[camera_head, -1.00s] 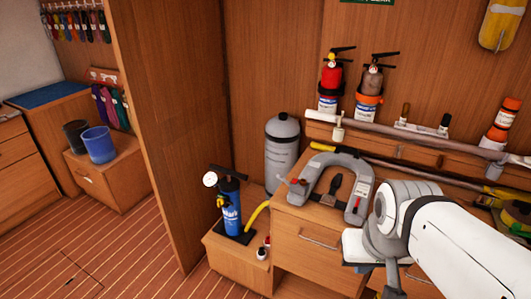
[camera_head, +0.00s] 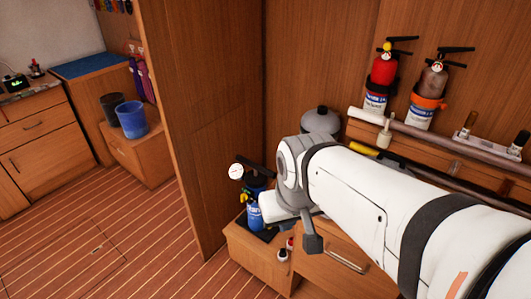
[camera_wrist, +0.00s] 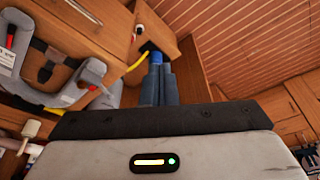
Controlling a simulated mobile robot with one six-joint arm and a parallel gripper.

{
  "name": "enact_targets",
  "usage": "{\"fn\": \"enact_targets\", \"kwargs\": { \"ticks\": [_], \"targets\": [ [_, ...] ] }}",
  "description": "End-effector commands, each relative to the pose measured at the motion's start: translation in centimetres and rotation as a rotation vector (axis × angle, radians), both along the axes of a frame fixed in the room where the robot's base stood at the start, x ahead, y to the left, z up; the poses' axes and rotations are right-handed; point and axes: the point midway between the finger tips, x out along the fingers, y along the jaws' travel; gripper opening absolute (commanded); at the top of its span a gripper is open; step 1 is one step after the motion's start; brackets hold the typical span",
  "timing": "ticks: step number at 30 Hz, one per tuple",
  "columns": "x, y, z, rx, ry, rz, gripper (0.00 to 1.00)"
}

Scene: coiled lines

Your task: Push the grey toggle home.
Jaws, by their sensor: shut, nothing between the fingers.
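I cannot pick out a grey toggle for certain in either view. My gripper (camera_wrist: 158,86) shows in the wrist view as two dark fingers pressed together, empty. They point toward a blue pump (camera_wrist: 157,58), which is partly hidden behind them; whether they touch it I cannot tell. In the head view the blue pump (camera_head: 254,216) with its round white gauge stands on a low wooden box (camera_head: 252,263). My arm's end is in front of and beside it there, and my fingertips are hidden or too unclear to make out.
A grey horseshoe-shaped item (camera_wrist: 83,85) lies to the left in the wrist view. Small bottles (camera_head: 283,256) stand near the pump. Two extinguishers (camera_head: 382,82) hang above a pipe (camera_head: 440,132). A wooden partition (camera_head: 205,130) rises behind the box. The striped floor (camera_head: 95,235) is clear at left.

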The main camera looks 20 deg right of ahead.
Motion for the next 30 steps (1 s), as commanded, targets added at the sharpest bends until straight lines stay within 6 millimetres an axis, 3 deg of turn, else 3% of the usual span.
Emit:
{"fn": "enact_targets", "kwargs": {
  "ticks": [5,8,11,15,19,25,30],
  "targets": [
    [0.0,0.0,-0.1,-0.001,0.003,0.001,0.0],
    [-0.1,-0.3,-1.2,-0.027,0.04,0.013,0.0],
    [-0.3,0.1,-3.8,-0.11,0.137,0.041,0.0],
    [-0.5,-2.6,-8.8,-0.326,0.362,0.129,0.0],
    [0.3,-5.7,-12.3,-0.592,0.57,0.226,0.0],
    [4.7,-8.9,-15.9,-1.052,0.782,0.378,0.0],
    [10.8,-8.4,-19.0,-1.472,0.829,0.517,0.0]
  ]
}}
